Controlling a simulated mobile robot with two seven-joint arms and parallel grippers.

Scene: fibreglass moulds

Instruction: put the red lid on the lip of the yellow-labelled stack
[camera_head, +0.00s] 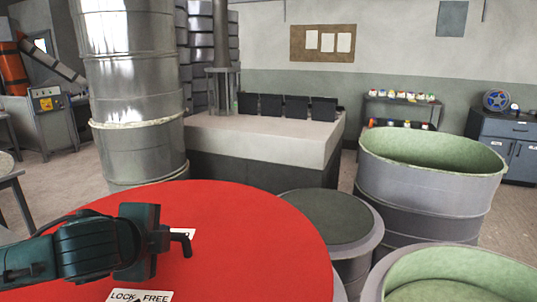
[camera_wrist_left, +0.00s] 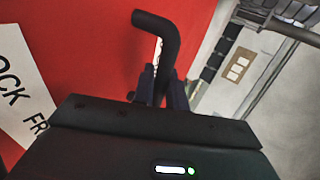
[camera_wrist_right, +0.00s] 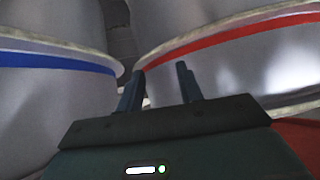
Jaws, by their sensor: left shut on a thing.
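The red lid (camera_head: 250,232) is a large flat disc filling the lower left of the head view; it also shows in the left wrist view (camera_wrist_left: 75,50). My left gripper (camera_head: 163,240) is shut on the lid's dark bent handle (camera_wrist_left: 158,30). A white label reading LOCK FREE (camera_head: 140,296) lies on the lid. My right gripper (camera_wrist_right: 158,84) shows only in its wrist view, open and apparently empty, close to pale round walls with a red band (camera_wrist_right: 220,38) and a blue band (camera_wrist_right: 50,66). No yellow label shows, so I cannot tell which stack carries it.
Two open green-lined moulds stand at right (camera_head: 430,205) and lower right (camera_head: 455,280). A dark-topped round one (camera_head: 325,217) stands beside the lid. A tall metal cylinder (camera_head: 138,80) rises behind the lid. A grey block table (camera_head: 265,135) stands behind; floor shows at far left.

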